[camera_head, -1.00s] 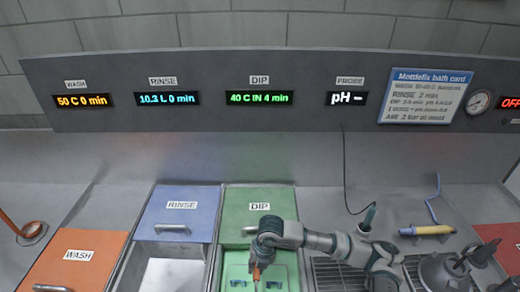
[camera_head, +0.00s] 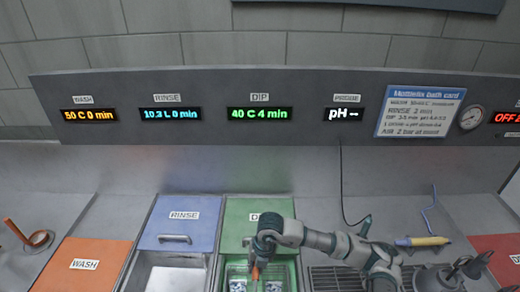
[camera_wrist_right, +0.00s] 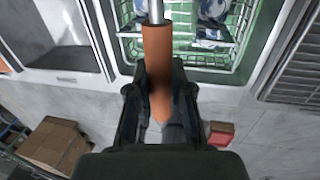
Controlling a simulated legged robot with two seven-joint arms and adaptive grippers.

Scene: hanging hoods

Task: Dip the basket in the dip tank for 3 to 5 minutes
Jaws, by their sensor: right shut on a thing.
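My right gripper (camera_head: 257,262) is shut on the orange handle (camera_wrist_right: 156,50) of the wire basket (camera_wrist_right: 222,62). The basket holds blue-and-white pieces and is at the green dip tank (camera_head: 298,268); its exact height against the rim is hard to tell. The tank's green lid (camera_head: 238,222) is slid back behind the opening. The DIP display (camera_head: 260,114) reads 40 C 4 min. My left gripper is not in view.
The blue rinse lid (camera_head: 180,218) stands behind an open rinse basin. The orange wash lid (camera_head: 90,258) is at the left. A drain grate, a yellow-handled tool (camera_head: 422,241) and the pH probe lie right of the dip tank.

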